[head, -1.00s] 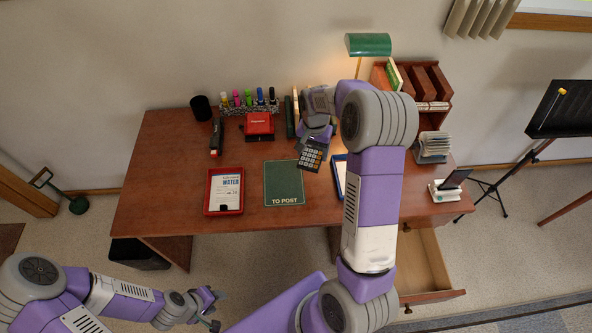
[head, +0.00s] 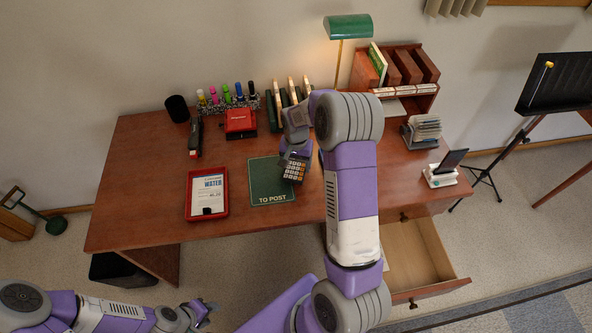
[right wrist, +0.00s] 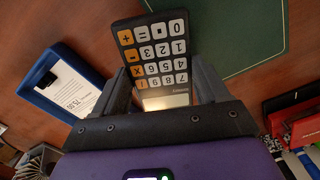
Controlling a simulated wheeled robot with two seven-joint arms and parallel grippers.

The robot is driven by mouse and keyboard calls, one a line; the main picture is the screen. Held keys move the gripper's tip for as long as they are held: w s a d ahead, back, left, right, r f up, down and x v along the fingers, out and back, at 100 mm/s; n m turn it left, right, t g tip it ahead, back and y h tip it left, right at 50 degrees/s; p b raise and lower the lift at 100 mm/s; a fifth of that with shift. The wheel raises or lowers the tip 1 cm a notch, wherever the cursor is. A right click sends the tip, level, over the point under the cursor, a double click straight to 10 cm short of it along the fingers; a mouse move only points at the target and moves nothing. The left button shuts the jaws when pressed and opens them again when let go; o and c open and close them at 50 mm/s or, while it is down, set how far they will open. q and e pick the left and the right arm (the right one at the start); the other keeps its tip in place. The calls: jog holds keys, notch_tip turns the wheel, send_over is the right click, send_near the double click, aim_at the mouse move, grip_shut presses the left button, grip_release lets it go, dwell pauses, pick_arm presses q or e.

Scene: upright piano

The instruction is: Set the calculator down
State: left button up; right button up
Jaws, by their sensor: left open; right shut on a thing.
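The calculator (head: 295,170) is dark with pale and orange keys. My right gripper (head: 292,154) is shut on it and holds it over the desk, by the right edge of the green "TO POST" mat (head: 268,192). In the right wrist view the calculator (right wrist: 154,50) sits between the two dark fingers (right wrist: 160,85), its display end toward the palm. Whether it touches the desk cannot be told. My left gripper (head: 204,311) is open and empty, low at the left, away from the desk.
A red tray (head: 188,206) with papers lies left of the mat. A blue tray (right wrist: 40,85) is on the calculator's other side. Pens, a red box (head: 240,121) and binders line the back. A drawer (head: 424,262) stands open at the right front.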

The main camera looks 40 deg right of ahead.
aim_at(296, 166)
notch_tip(296, 166, down, 3)
jog(key=shift+f+b, duration=0.15)
jog(key=shift+b, duration=0.2)
jog(key=shift+f, duration=0.15)
jog(key=o, duration=1.1)
jog(key=shift+r, duration=0.45)
notch_tip(296, 166, up, 12)
jog(key=p, duration=0.2)
jog(key=shift+f+p, duration=0.25)
jog(key=shift+p, duration=0.1)
